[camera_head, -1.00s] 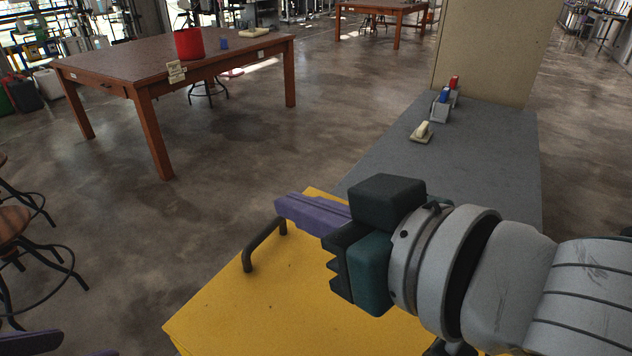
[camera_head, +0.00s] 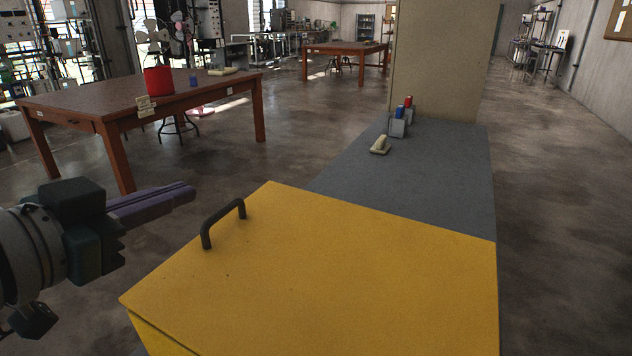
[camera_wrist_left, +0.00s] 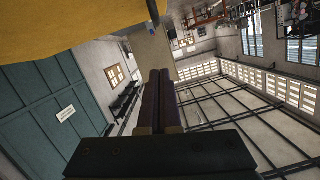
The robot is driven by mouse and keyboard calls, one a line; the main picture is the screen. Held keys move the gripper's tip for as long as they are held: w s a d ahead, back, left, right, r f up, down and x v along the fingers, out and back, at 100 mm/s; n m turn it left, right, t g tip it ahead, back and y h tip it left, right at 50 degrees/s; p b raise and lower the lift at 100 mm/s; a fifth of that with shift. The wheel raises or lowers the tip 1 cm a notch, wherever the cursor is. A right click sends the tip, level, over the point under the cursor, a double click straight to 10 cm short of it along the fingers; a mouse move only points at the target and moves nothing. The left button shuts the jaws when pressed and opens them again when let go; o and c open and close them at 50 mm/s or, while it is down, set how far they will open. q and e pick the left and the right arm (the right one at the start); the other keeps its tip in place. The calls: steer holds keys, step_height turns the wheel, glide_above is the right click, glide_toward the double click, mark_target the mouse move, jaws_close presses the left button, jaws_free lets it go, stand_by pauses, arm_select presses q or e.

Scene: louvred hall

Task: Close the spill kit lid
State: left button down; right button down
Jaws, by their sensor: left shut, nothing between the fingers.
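The yellow spill kit lid (camera_head: 340,265) fills the lower middle of the head view and looks roughly flat over its box. A dark handle (camera_head: 224,222) stands on it near its left edge. A dark seam runs under the lid's near left edge, with a yellow side below; I cannot tell whether the lid is fully seated. My left gripper (camera_head: 190,192) is shut and empty, left of the handle and apart from it in the picture. Its closed fingers (camera_wrist_left: 160,75) also show in the left wrist view, with yellow panel (camera_wrist_left: 70,25) at the top left. My right gripper is out of view.
A grey surface (camera_head: 425,175) extends behind the lid, carrying a small cream object (camera_head: 380,146) and small holders with blue and red items (camera_head: 398,122). A tan panel (camera_head: 440,60) stands at its far end. A brown table (camera_head: 90,97) with a red container (camera_head: 158,80) stands left.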

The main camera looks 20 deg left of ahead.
arm_select(q)
glide_above(213, 221)
steer(key=shift+d+f, duration=0.4)
steer(key=shift+f, duration=0.3)
steer(key=f, duration=0.1)
steer(key=f+b, duration=0.1)
steer(key=f, duration=0.1)
steer(key=shift+a, duration=0.25)
steer(key=shift+a+f+b, duration=0.15)
steer(key=shift+f+b, duration=0.2)
steer(key=shift+f, duration=0.15)
